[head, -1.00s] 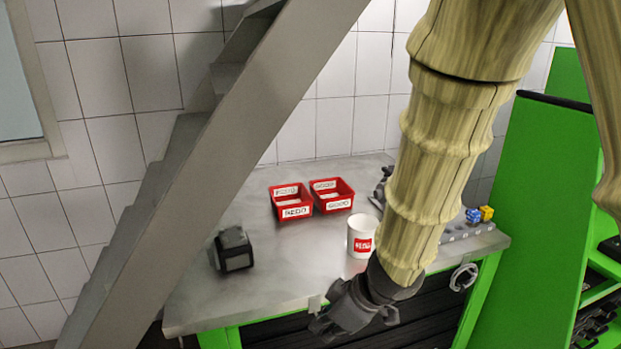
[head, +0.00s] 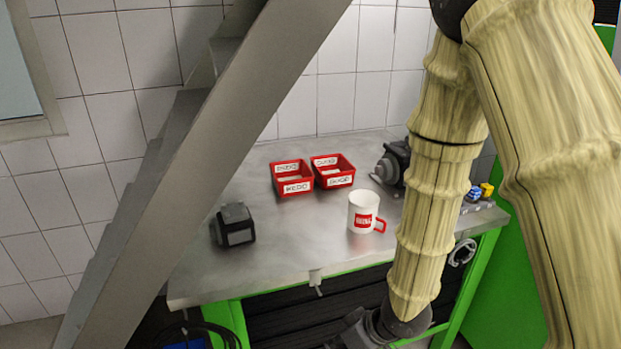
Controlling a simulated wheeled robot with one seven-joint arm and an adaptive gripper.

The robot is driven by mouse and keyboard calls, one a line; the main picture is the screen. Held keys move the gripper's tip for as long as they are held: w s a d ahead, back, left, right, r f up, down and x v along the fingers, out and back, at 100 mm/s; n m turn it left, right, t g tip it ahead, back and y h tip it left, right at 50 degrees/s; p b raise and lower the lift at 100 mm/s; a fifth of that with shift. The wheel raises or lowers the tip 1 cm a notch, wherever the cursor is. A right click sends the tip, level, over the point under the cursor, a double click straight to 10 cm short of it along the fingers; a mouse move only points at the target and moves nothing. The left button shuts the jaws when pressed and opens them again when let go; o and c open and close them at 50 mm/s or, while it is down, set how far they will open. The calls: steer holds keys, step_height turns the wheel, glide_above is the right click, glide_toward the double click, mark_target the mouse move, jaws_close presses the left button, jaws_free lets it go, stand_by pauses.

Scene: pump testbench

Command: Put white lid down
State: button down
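My gripper (head: 352,332) is at the bottom edge of the head view, low in front of the bench. Its fingertips are cut off or too dark to make out, so I cannot tell whether it is open or shut, or whether it holds anything. I cannot make out a white lid anywhere. A white mug (head: 362,207) with a red label and red handle stands upright on the bench, apart from my gripper.
The grey-topped bench (head: 285,245) has clear room at its middle and front. Two red bins (head: 312,176) stand at the back. A black box-like device (head: 234,224) sits at left, a dark pump (head: 393,163) at right. A grey stair beam (head: 215,145) crosses the left foreground.

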steer(key=s+d+f+m+h, duration=0.1)
steer(key=s+d+f+m, duration=0.1)
steer(key=s+d+f, duration=0.2)
steer(key=s+d+f+m+h, duration=0.1)
steer(key=s+d+f+m, duration=0.2)
steer(key=f, duration=0.8)
steer(key=shift+s+d+f+g, duration=0.3)
steer(key=shift+s+d, duration=0.15)
steer(key=shift+s, duration=0.4)
steer(key=c, duration=2.1)
jaws_free()
steer(key=s+d+f+m+g+h, duration=0.1)
steer(key=s+d+f, duration=0.3)
steer(key=s, duration=0.2)
steer(key=s+d+f+m+g+h, duration=0.1)
steer(key=s+d+f+m+h, duration=0.1)
steer(key=s+d+f, duration=0.2)
steer(key=shift+s+d+f, duration=0.15)
steer(key=shift+s+d, duration=0.15)
steer(key=shift+s, duration=0.75)
steer(key=o, duration=0.7)
steer(key=shift+s+d+f+h, duration=0.1)
steer(key=shift+s+d+h, duration=0.1)
steer(key=shift+h, duration=0.1)
steer(key=shift+c, duration=0.2)
